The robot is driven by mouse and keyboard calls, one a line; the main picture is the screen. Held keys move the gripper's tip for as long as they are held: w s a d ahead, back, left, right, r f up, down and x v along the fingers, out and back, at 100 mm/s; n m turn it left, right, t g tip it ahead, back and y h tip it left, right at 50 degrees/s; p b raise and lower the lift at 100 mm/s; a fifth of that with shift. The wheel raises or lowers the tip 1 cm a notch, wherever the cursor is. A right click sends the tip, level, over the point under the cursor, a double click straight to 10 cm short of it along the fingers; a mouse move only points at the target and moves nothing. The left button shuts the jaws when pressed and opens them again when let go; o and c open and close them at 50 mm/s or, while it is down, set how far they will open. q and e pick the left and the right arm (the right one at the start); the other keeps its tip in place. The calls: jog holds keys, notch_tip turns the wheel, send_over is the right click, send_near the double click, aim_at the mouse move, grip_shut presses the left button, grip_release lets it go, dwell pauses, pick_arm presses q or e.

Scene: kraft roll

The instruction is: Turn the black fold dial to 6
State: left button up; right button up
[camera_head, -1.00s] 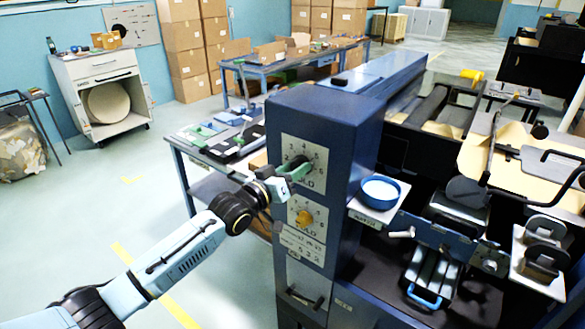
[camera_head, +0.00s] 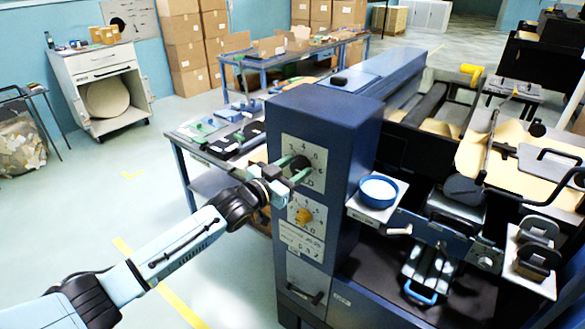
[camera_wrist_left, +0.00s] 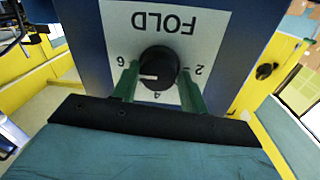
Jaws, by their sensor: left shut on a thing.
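The black fold dial (camera_head: 300,162) sits on the upper white plate on the front of the blue machine cabinet. In the left wrist view the dial (camera_wrist_left: 159,66) shows upside down under the word FOLD, with 6 at left, 4 at bottom and 2 at right. Its white mark points left, a little below the 6, on the side between 4 and 6. My left gripper (camera_head: 294,172) has its green fingers on either side of the dial and is shut on it; the fingers also show in the left wrist view (camera_wrist_left: 158,84). My right gripper is out of view.
A yellow dial (camera_head: 304,216) sits on a second plate below. A blue bowl (camera_head: 378,190) stands on a small shelf at the cabinet's right side. A work table (camera_head: 185,150) with tools stands behind on the left.

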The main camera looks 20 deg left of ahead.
pick_arm(q)
jog(key=shift+d+r, duration=0.1)
jog(key=shift+d, duration=0.15)
jog(key=o, duration=0.9)
jog(key=shift+a, duration=0.1)
jog(key=shift+s+a, duration=0.25)
jog(key=shift+s, duration=0.25)
jog(key=v, duration=1.2)
jog(key=shift+s, duration=0.15)
